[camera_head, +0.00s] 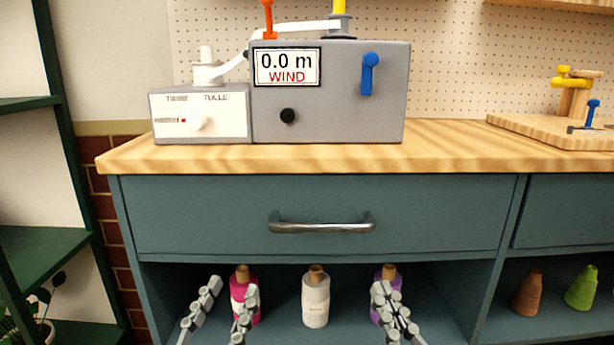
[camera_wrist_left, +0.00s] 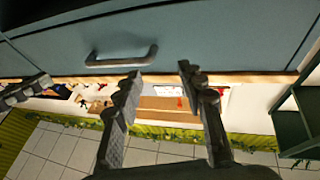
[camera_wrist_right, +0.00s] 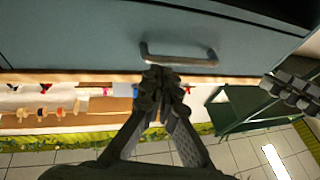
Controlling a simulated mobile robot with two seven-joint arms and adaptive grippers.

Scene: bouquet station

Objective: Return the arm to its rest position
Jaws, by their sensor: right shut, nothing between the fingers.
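My left gripper (camera_head: 233,286) is low in front of the shelf bay under the drawer, its two fingers spread with nothing held between them. In the left wrist view the left gripper (camera_wrist_left: 159,72) also shows a clear gap between its fingertips. My right gripper (camera_head: 384,290) is to its right, in front of a purple spool, with its fingers together and empty. The right wrist view shows the right gripper (camera_wrist_right: 160,74) with its tips meeting. Both grippers point toward the cabinet front, apart from each other. The arms behind them are mostly out of the head view.
The drawer handle (camera_head: 321,224) juts out above the grippers. A pink spool (camera_head: 239,285), a white spool (camera_head: 316,300) and a purple spool (camera_head: 388,275) stand in the bay. A wooden worktop (camera_head: 440,144) carries a grey wind machine (camera_head: 385,115). Green shelving (camera_head: 50,235) stands at left.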

